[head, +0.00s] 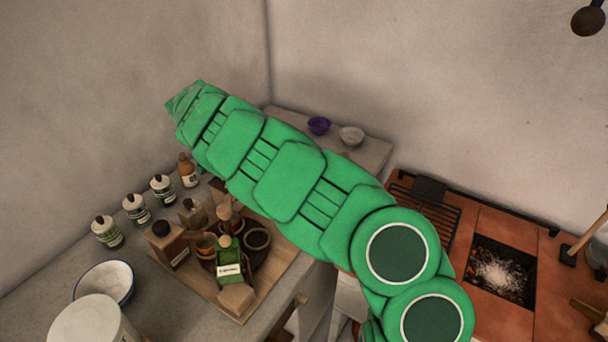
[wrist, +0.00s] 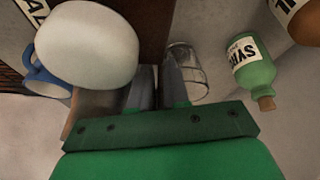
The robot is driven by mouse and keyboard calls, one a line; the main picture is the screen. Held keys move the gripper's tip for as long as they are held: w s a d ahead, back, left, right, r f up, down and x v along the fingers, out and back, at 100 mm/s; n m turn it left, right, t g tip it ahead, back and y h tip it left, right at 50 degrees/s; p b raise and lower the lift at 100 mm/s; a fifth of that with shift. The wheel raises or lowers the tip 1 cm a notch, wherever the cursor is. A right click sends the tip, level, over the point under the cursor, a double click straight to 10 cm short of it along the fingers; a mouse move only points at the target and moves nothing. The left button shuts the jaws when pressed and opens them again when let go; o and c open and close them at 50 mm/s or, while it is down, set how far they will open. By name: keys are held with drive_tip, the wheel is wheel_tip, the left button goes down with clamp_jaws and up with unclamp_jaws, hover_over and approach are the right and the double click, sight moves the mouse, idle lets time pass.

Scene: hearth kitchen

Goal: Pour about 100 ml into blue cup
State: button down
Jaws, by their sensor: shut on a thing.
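My gripper (wrist: 158,92) shows in the wrist view with its two fingers close together. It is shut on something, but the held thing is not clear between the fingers. A large pale rounded object (wrist: 85,45) lies just left of the fingers. A blue cup (wrist: 42,72) with a blue handle shows at the left edge, partly hidden behind the pale object. A clear glass (wrist: 188,70) is just right of the fingers, partly covered by one. In the head view my green arm crosses the middle, and I cannot make out my gripper or the blue cup.
In the wrist view a green labelled bottle (wrist: 254,68) with a cork is at the right. In the head view, jars (head: 136,208) line the wall, a blue-rimmed bowl (head: 103,284) is left, and a wooden board (head: 265,283) is crowded. The hearth (head: 500,275) is at the right.

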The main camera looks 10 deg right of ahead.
drive_tip(key=d+r+y, duration=0.1)
drive_tip(key=y, duration=0.1)
drive_tip(key=s+d+t+y, duration=0.1)
drive_tip(key=y, duration=0.1)
drive_tip(key=d+r+m+y, duration=0.1)
drive_tip(key=d, duration=0.1)
drive_tip(key=shift+s+r+t+y, duration=0.2)
drive_tip(key=shift+r+t+y, duration=0.1)
drive_tip(key=shift+t+y, duration=0.1)
drive_tip(key=d+r+t+y+p, duration=0.1)
drive_tip(key=y+p, duration=0.1)
drive_tip(key=d+t+y+p, duration=0.1)
drive_tip(key=d+y+p, duration=0.1)
drive_tip(key=s+d+r+m+t+y+p, duration=0.1)
drive_tip(key=y+p, duration=0.1)
drive_tip(key=shift+s+d+r+p, duration=0.1)
drive_tip(key=shift+d+r+p, duration=0.2)
idle(0.3)
drive_tip(key=shift+s+d+r+y+p, duration=0.1)
drive_tip(key=shift+d+r+y+p, duration=0.15)
drive_tip(key=shift+p, duration=0.4)
drive_tip(key=shift+d+r+m+t+y, duration=0.25)
drive_tip(key=shift+m+t+y, duration=0.05)
drive_tip(key=shift+t+y, duration=0.1)
